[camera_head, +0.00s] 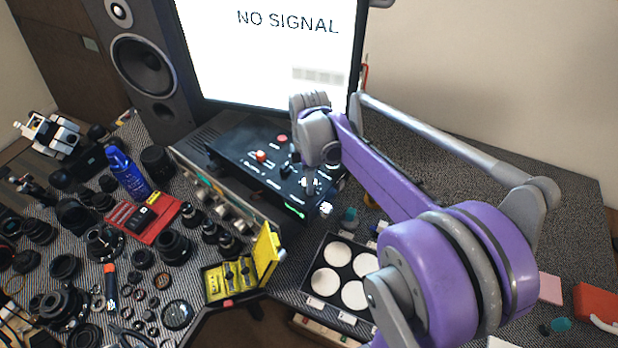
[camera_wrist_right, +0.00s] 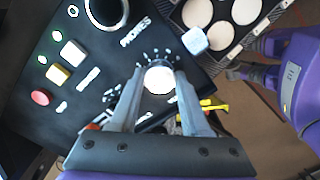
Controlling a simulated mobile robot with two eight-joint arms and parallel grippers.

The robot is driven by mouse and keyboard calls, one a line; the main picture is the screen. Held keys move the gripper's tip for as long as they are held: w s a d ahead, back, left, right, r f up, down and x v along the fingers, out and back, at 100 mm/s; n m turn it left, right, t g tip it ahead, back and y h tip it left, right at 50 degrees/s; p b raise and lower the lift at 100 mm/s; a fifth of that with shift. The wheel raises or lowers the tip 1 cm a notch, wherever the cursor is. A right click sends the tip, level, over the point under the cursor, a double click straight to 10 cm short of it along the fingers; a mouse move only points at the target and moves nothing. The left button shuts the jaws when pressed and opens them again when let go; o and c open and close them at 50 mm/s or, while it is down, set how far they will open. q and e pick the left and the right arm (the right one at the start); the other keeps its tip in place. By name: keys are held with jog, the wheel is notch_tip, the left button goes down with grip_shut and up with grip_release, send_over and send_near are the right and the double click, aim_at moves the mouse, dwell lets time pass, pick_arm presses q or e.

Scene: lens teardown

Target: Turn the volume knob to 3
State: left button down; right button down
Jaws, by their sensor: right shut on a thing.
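The black control panel (camera_head: 245,165) lies on the desk in front of the screen; it fills the left of the right wrist view (camera_wrist_right: 85,110). My right gripper (camera_head: 311,186) reaches down to its right part. In the right wrist view the fingers (camera_wrist_right: 158,88) are shut on a pale round knob (camera_wrist_right: 158,80), one on each side. White tick marks fan out around the knob. Their numbers are too small to read, so its setting cannot be told. A purple part with grey ends, seemingly my left gripper (camera_wrist_right: 248,62), shows at the right of that view; its jaws are unclear.
The panel also carries a red button (camera_wrist_right: 40,97), a yellow one (camera_wrist_right: 57,76) and a whitish square knob (camera_wrist_right: 194,41) near the gripped knob. A tray of white discs (camera_head: 316,249) stands in front. A yellow open case (camera_head: 266,258) and several lens parts crowd the left.

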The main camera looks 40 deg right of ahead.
pick_arm(q)
jog(key=shift+s+f, duration=0.1)
jog(key=shift+f, duration=0.05)
pick_arm(e)
jog(key=shift+m, duration=0.4)
jog(key=m, duration=0.2)
jog(key=shift+m+b, duration=0.4)
jog(key=m, duration=0.4)
jog(key=shift+m+b, duration=0.3)
jog(key=m, duration=0.4)
jog(key=shift+m, duration=0.3)
pick_arm(q)
jog(key=f, duration=0.1)
jog(key=s+f, duration=0.1)
jog(key=shift+s+f+b, duration=0.1)
jog(key=shift+f+b, duration=0.25)
jog(key=shift+f, duration=0.05)
pick_arm(e)
jog(key=m, duration=0.4)
jog(key=shift+m, duration=0.4)
jog(key=shift+c, duration=1.8)
grip_release()
jog(key=shift+r, duration=0.1)
